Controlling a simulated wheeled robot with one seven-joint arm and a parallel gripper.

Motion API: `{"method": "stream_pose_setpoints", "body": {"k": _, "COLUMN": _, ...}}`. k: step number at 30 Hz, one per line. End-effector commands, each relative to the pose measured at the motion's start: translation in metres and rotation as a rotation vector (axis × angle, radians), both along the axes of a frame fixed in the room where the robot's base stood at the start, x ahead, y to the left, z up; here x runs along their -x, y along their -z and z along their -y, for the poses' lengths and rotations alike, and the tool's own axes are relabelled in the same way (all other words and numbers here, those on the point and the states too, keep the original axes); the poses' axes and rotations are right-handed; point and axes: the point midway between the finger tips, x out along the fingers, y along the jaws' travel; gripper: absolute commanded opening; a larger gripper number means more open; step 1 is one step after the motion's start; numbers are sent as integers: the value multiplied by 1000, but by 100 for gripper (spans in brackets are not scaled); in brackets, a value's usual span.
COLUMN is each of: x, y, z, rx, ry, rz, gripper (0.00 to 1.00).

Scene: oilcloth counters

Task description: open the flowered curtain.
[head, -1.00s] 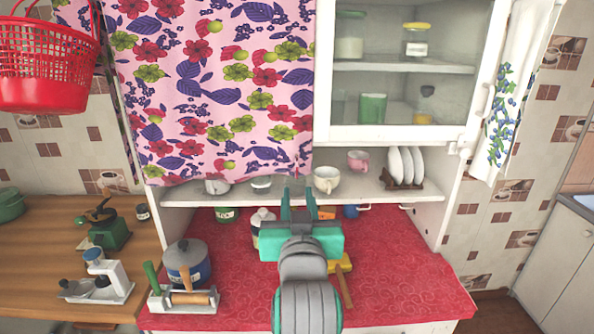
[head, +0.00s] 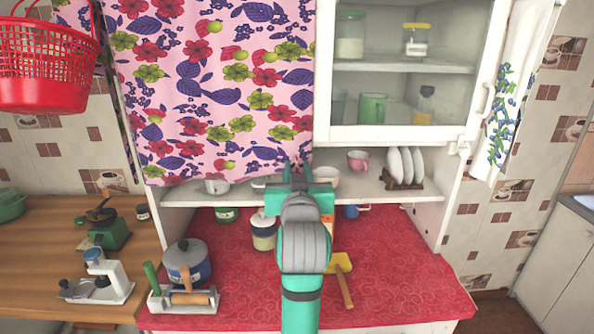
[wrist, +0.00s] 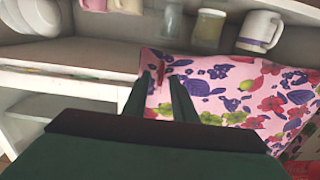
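The flowered curtain (head: 215,90) is pink with red, green and purple flowers. In the head view it hangs over the left part of the white cupboard, its right edge beside the glass door. My gripper (head: 298,168) is raised at the curtain's lower right corner. In the wrist view the curtain (wrist: 235,90) fills the right side. The fingers of my gripper (wrist: 161,78) stand apart, with the curtain's edge and a narrow red strip showing between them. Whether they touch the cloth I cannot tell. What lies behind the curtain is hidden.
The glass door (head: 400,85) is right of the curtain. The open shelf (head: 345,190) below holds cups, including a pink mug (head: 358,160), and upright plates (head: 405,166). A pot (head: 187,262) and a jar (head: 264,232) stand on the red counter. A red basket (head: 48,65) hangs left.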

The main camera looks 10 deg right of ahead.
Motion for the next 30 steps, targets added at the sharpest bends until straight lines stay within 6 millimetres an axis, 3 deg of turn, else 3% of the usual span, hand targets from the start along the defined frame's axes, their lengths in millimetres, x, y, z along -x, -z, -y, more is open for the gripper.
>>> {"method": "stream_pose_setpoints", "body": {"k": 8, "x": -2, "y": 0, "z": 0, "rx": 0, "ry": 0, "rz": 1, "gripper": 25}}
{"method": "stream_pose_setpoints", "body": {"k": 9, "x": -2, "y": 0, "z": 0, "rx": 0, "ry": 0, "rz": 0, "gripper": 23}}
{"method": "stream_pose_setpoints", "body": {"k": 12, "x": -2, "y": 0, "z": 0, "rx": 0, "ry": 0, "rz": 0, "gripper": 0}}
{"method": "stream_pose_setpoints", "body": {"k": 30, "x": -2, "y": 0, "z": 0, "rx": 0, "ry": 0, "rz": -1, "gripper": 0}}
